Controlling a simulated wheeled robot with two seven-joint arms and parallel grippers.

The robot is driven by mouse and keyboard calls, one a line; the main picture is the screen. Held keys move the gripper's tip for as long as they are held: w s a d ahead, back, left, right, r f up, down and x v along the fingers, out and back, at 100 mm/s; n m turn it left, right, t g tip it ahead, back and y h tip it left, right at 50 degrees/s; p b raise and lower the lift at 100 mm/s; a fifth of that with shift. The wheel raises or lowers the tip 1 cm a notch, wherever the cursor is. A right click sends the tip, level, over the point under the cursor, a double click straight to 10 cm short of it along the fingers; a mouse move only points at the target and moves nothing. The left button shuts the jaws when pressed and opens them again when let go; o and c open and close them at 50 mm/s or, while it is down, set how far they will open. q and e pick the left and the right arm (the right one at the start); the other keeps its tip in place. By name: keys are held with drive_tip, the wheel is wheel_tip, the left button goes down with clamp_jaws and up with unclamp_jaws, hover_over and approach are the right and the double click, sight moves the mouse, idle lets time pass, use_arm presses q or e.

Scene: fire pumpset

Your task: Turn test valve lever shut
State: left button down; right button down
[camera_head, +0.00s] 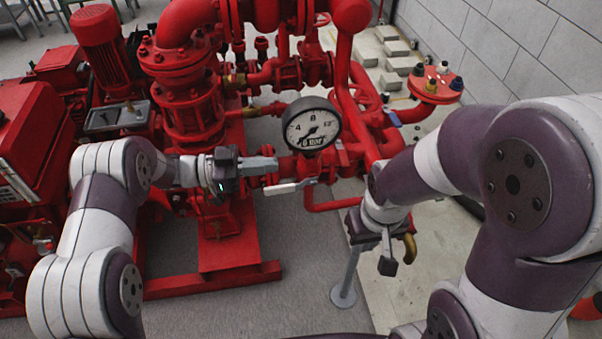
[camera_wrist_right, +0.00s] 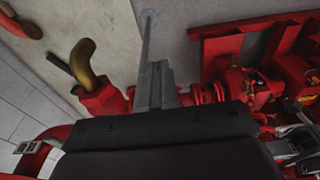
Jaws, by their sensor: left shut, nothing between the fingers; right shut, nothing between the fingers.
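The white-grey lever (camera_head: 290,187) lies nearly level in the head view, on the red pipework below the round pressure gauge (camera_head: 311,125). My left gripper (camera_head: 266,164) is shut and empty, just above and left of the lever in the picture; I cannot tell whether it touches the pipework behind. My right gripper (camera_head: 387,258) is shut and empty and hangs low beside the brass bent outlet (camera_head: 409,248). In the right wrist view my right fingers (camera_wrist_right: 157,85) are together, with the brass outlet (camera_wrist_right: 90,65) to their left. The lever is not clear there.
Red pumps and a motor (camera_head: 98,40) stand on a red base frame (camera_head: 215,280) at the left. A red handwheel (camera_head: 365,95) is behind the gauge. A grey floor stand (camera_head: 344,293) is below my right gripper. Grey floor is open at the front.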

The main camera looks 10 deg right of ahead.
sight(340, 159)
use_arm(q)
drive_tip(key=d, duration=1.3)
drive_tip(key=shift+s+r, duration=0.1)
drive_tip(key=shift+s, duration=0.2)
drive_tip(key=shift+s+d+r, duration=0.1)
drive_tip(key=shift+s+d, duration=0.1)
drive_tip(key=shift+d, duration=0.35)
drive_tip(key=shift+a, duration=0.1)
